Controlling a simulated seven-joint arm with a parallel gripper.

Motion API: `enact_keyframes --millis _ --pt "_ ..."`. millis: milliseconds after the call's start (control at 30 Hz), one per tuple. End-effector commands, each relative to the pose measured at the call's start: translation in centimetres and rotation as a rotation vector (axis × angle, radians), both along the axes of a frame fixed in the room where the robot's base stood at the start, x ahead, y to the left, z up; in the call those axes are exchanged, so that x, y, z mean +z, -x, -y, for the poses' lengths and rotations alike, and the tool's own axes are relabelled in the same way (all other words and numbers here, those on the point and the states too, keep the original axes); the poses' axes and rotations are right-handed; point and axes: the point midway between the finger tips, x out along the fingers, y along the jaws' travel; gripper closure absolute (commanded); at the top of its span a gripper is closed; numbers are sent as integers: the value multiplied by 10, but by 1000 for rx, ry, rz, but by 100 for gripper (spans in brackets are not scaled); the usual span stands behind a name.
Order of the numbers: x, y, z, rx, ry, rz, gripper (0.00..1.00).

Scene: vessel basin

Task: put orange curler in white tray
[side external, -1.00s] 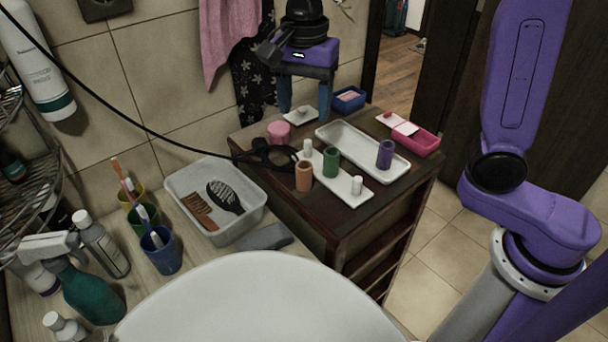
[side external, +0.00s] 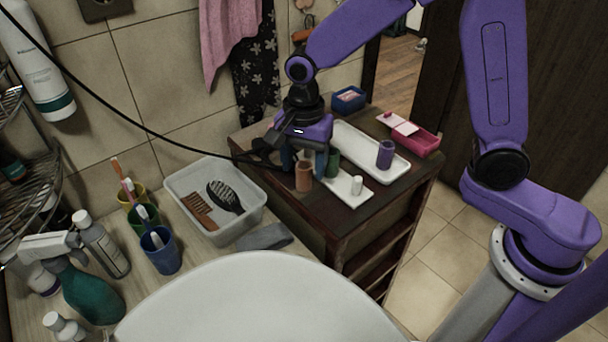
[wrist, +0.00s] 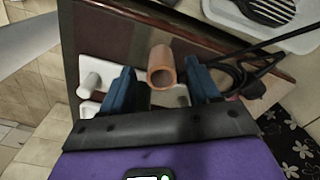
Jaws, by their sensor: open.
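The orange curler (side external: 304,177) stands upright on the dark wooden cabinet, at the near side of a white peg board (side external: 350,197). In the wrist view the orange curler (wrist: 161,66) shows its open end between my two fingers. My gripper (side external: 306,165) is open and low around the curler, with a finger on either side (wrist: 160,72); I cannot tell whether they touch it. The white tray (side external: 400,167) is long and shallow and lies behind the peg board. A purple curler (side external: 385,154) stands in its right part.
A green curler (side external: 332,163) stands close to my gripper, partly hidden. A white peg (side external: 357,185) rises from the board's right end. A pink box (side external: 424,142) and a blue box (side external: 348,99) stand behind. A black cable and dark tool (side external: 262,150) lie left.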

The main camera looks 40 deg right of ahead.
Motion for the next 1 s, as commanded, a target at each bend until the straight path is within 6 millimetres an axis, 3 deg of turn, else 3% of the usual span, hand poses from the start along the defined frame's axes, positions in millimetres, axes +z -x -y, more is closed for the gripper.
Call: enact_keyframes --millis 200,533,567,700,733,1000 --pt "-31 0 -1 1 2 -4 39" --pt "-38 0 -2 0 0 0 39" --pt "-38 0 -2 0 0 0 42" --pt "-38 0 -2 0 0 -1 88" --pt "-38 0 -2 0 0 -1 93" --pt "-38 0 -2 1 1 -1 99"
